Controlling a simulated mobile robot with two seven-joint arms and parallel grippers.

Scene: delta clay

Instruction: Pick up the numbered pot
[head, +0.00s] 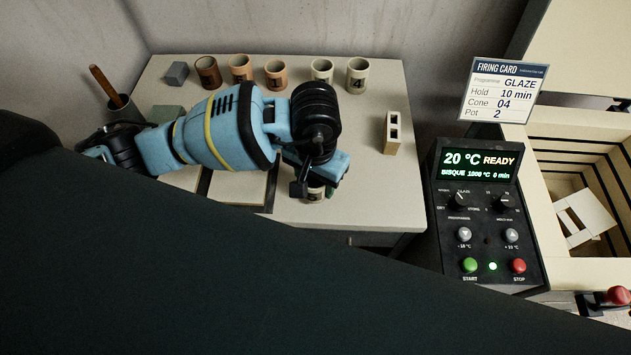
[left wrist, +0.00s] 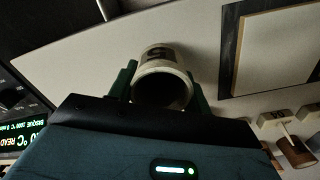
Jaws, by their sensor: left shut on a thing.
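My left gripper (head: 312,188) is shut on a pale cream pot (head: 315,195) near the front edge of the table. In the left wrist view the pot (left wrist: 160,75) sits between the two green fingers (left wrist: 161,88), its dark open mouth facing the camera. In the head view the gripper hides most of this pot. The firing card (head: 503,91) reads GLAZE, hold 10 min, cone 04, pot 2. My right gripper is not in view.
Several numbered pots stand along the table's back, including a cream one marked 4 (head: 357,76) and a dark brown one (head: 208,73). A holed block (head: 392,133) stands at right. The control panel (head: 485,215) reads 20 °C READY. The kiln (head: 590,145) stands open at far right.

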